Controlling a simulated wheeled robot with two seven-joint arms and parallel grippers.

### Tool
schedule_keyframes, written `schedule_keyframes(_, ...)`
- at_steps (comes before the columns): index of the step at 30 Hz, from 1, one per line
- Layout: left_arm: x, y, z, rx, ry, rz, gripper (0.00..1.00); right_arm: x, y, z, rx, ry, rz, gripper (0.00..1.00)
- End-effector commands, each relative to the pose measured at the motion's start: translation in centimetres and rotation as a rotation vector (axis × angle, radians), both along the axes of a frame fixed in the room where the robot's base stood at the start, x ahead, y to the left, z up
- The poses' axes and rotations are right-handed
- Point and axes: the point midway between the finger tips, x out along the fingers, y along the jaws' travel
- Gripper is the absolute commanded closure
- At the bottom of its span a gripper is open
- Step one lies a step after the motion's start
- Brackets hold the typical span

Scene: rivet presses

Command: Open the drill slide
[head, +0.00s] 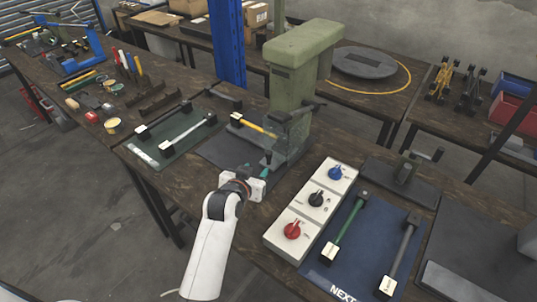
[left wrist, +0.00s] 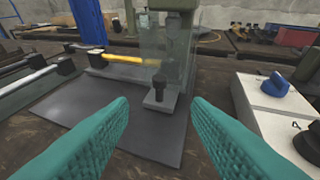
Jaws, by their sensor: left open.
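The green drill press (head: 290,75) stands in the middle of the bench in the head view. A clear guard (head: 292,138) hangs below its head; it also shows in the left wrist view (left wrist: 145,60). A yellow bar (head: 255,125) with a pale block at its left end reaches to the guard; it also shows in the left wrist view (left wrist: 122,60). I cannot tell which part is the slide. My left gripper (head: 255,171) is open and empty in front of the press. Its teal fingers (left wrist: 160,105) stand apart, pointing towards the guard, not touching it. My right gripper is out of view.
A white control box (head: 312,208) with blue, black and red knobs stands right of my left gripper. A blue mat (head: 350,262) holds green and grey bars. A dark green mat (head: 165,150) with a silver bar lies to the left. A dark plate (left wrist: 110,120) lies below the fingers.

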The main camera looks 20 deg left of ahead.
Motion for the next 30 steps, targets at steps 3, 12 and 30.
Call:
schedule_keyframes(3,1.0,0.0,0.1,-0.002,-0.018,0.004,0.56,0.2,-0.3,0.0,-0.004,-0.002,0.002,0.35)
schedule_keyframes(12,5.3,-0.2,-1.6,-0.003,-0.016,0.003,0.56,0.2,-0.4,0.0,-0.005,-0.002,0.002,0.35)
schedule_keyframes(30,11.4,-0.4,-4.3,-0.002,-0.015,0.003,0.56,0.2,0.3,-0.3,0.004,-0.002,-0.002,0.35)
